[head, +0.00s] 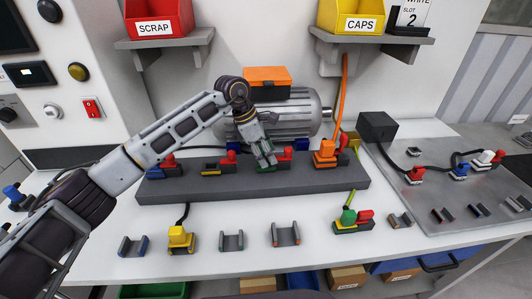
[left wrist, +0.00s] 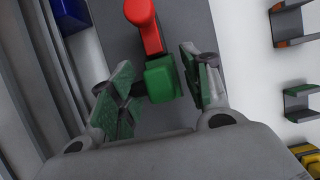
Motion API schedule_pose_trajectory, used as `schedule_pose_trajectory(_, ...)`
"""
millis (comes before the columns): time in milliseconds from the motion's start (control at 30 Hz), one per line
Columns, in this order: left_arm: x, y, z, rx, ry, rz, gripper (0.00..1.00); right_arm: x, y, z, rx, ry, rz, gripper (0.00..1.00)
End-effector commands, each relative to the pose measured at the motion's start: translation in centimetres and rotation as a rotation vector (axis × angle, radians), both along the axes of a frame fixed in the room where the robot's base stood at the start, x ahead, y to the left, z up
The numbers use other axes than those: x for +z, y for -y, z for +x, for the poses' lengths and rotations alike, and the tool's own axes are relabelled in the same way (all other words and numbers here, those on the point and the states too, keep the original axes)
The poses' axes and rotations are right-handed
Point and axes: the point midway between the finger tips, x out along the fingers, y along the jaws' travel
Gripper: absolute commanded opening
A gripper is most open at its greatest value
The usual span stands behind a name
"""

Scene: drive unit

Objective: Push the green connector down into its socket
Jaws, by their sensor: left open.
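My left gripper (head: 264,160) is at the long grey block, with its fingers pointing down. In the left wrist view the open fingers (left wrist: 160,88) stand on either side of a green connector (left wrist: 162,78). The finger on the right is close to it; contact cannot be told. A red lever (left wrist: 145,25) lies just beyond the green connector; it also shows in the head view (head: 285,153). The gripper partly hides the green part in the head view, and how deep it sits cannot be told. Another green piece (head: 348,215) with red and yellow parts lies on the table front.
The long grey block (head: 250,185) also carries an orange connector (head: 325,152) and a yellow-edged socket (head: 211,167). A motor (head: 300,115) stands behind it. A yellow connector (head: 180,238) and small brackets (head: 231,241) lie in front. A grey panel (head: 440,205) is at the right.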

Motion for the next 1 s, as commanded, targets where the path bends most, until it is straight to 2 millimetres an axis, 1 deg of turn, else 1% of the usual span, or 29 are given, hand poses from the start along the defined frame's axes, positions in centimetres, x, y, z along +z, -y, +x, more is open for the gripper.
schedule_pose_trajectory(267, 0.3, -0.1, 0.0, 0.0, 0.001, 0.0, 0.48, 0.0, 0.1, 0.1, -0.001, 0.001, -0.001, 0.0)
schedule_pose_trajectory(467, 1.6, -0.7, 0.1, 0.001, 0.002, -0.001, 0.48, 0.0, 0.1, 0.0, -0.001, 0.0, 0.0, 0.0)
schedule_pose_trajectory(1000, 8.7, -3.6, 0.1, 0.0, 0.001, 0.0, 0.48, 0.0, 0.0, 0.0, -0.001, 0.0, 0.0, 0.0)
